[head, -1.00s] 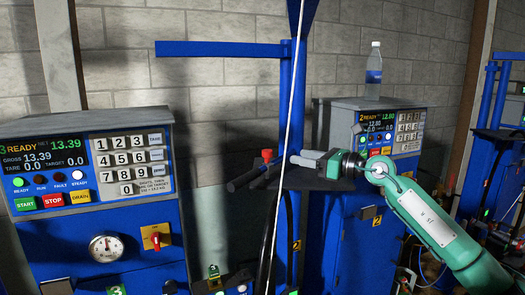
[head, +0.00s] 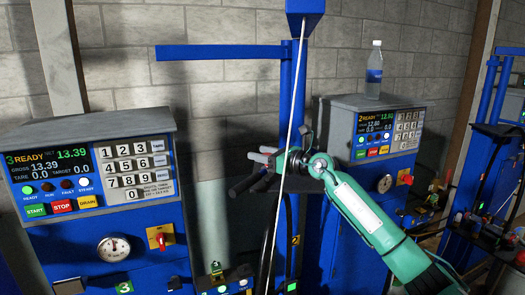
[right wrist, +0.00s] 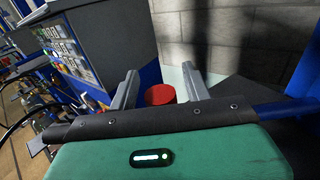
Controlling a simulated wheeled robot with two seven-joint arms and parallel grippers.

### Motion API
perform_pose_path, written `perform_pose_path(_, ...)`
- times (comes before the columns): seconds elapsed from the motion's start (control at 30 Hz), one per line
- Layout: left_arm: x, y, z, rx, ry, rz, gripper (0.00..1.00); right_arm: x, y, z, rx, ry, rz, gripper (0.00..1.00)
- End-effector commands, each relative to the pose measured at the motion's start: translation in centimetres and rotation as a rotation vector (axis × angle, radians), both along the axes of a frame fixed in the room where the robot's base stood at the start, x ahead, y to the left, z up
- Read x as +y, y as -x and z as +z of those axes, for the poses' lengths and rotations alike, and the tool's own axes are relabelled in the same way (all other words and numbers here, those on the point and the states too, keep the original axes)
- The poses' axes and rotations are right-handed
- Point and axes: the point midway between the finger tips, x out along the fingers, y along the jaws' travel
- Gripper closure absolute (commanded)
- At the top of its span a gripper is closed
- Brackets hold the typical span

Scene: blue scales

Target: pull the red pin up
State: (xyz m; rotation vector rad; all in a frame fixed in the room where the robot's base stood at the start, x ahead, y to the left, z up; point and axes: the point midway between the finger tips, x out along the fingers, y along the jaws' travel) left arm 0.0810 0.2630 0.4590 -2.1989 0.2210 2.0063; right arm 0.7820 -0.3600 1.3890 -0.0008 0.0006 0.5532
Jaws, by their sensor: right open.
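The red pin (right wrist: 160,94) shows in the right wrist view as a round red cap. It appears between the two grey fingers of my right gripper (right wrist: 159,70), with a gap to each finger. The gripper is open. In the head view my right gripper (head: 261,155) is over the small dark shelf on the blue post, its fingers pointing left. There the pin is hidden or too small to make out among the fingers. I cannot tell how far the fingers reach past the pin in depth. My left gripper is not in view.
A blue scale cabinet (head: 70,240) with keypad stands at left. Another grey-topped console (head: 350,104) at right carries a water bottle (head: 374,68). A thin white rod (head: 290,130) crosses in front of the shelf. Black handles (head: 244,186) stick out beside the gripper.

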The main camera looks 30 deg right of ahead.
Motion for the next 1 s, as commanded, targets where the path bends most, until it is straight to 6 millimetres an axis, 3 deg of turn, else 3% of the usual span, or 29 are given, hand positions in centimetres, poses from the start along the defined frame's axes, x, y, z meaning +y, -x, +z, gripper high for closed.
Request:
perform_pose_path(0.27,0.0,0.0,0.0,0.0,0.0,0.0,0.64,0.1,-0.1,0.0,0.0,0.0,0.0,0.53)
perform_pose_path(0.5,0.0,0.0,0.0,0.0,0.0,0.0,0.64,0.0,-0.1,0.0,0.0,0.0,0.0,1.0)
perform_pose_path(0.67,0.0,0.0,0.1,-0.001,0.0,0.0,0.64,0.0,0.0,0.2,-0.001,-0.001,0.0,1.0)
perform_pose_path(0.9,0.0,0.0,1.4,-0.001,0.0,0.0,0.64,0.0,0.0,3.4,-0.001,0.0,0.0,1.0)
perform_pose_path(1.0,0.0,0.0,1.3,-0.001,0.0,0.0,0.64,0.0,0.0,3.4,-0.001,-0.002,0.0,1.0)
